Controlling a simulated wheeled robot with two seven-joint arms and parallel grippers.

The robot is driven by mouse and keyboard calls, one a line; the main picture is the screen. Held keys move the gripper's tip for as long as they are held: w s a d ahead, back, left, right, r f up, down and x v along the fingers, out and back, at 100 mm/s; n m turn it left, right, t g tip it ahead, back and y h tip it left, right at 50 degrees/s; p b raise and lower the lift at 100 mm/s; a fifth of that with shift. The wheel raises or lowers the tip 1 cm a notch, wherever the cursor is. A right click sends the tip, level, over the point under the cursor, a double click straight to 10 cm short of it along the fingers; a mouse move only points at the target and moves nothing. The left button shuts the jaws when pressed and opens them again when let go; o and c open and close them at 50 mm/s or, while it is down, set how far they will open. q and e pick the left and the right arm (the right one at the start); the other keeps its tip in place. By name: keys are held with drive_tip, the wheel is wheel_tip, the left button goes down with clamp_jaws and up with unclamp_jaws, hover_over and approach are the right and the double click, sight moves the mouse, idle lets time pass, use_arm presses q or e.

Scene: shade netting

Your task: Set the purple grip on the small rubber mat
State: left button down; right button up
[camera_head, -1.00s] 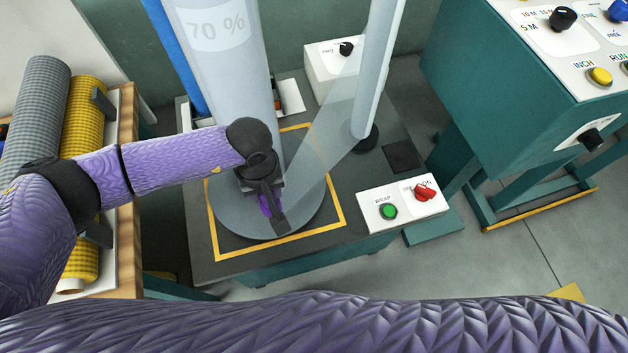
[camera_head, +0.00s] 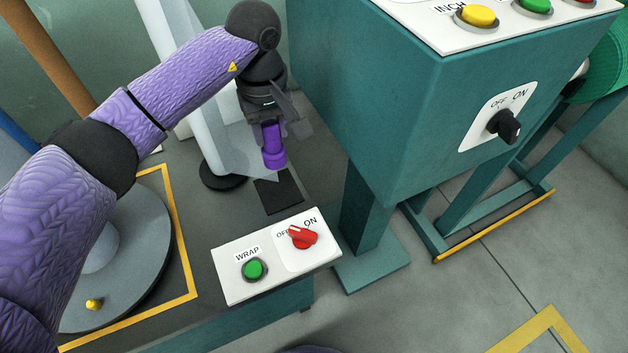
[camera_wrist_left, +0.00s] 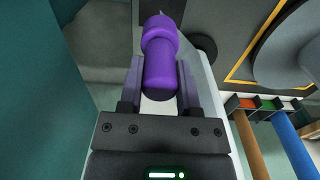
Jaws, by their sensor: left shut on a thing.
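The purple grip (camera_head: 274,156) is held in my left gripper (camera_head: 275,128), which is shut on it. In the head view it hangs below the fingers, its wider end down. In the left wrist view the grip (camera_wrist_left: 160,66) lies between the two fingers (camera_wrist_left: 160,90). The small rubber mat (camera_head: 279,192) is a dark rectangle on the grey platform. In the head view the grip shows just above the mat's far edge, seemingly in the air; the exact height I cannot tell. My right gripper is not in view.
A teal cabinet (camera_head: 385,110) stands close to the right of the gripper. A white panel (camera_head: 225,283) with a green button and a red switch lies in front of the mat. A pale post (camera_head: 205,145) stands left of the mat, and a round turntable (camera_head: 135,270) further left.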

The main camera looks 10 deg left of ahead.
use_arm(q)
drive_tip(key=f+b, duration=0.2)
drive_tip(key=f, duration=0.2)
drive_tip(key=f+b, duration=0.1)
drive_tip(key=f, duration=0.4)
drive_tip(key=shift+s+a+f+b, duration=0.2)
drive_tip(key=shift+f+b, duration=0.1)
drive_tip(key=shift+b, duration=0.1)
drive_tip(key=shift+r, duration=0.2)
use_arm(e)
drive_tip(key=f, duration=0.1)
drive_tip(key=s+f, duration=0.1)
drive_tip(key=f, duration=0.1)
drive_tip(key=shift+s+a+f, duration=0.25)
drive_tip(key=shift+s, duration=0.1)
use_arm(q)
drive_tip(key=shift+f, duration=0.25)
drive_tip(key=shift+c, duration=1.5)
unclamp_jaws()
drive_tip(key=shift+r, duration=0.1)
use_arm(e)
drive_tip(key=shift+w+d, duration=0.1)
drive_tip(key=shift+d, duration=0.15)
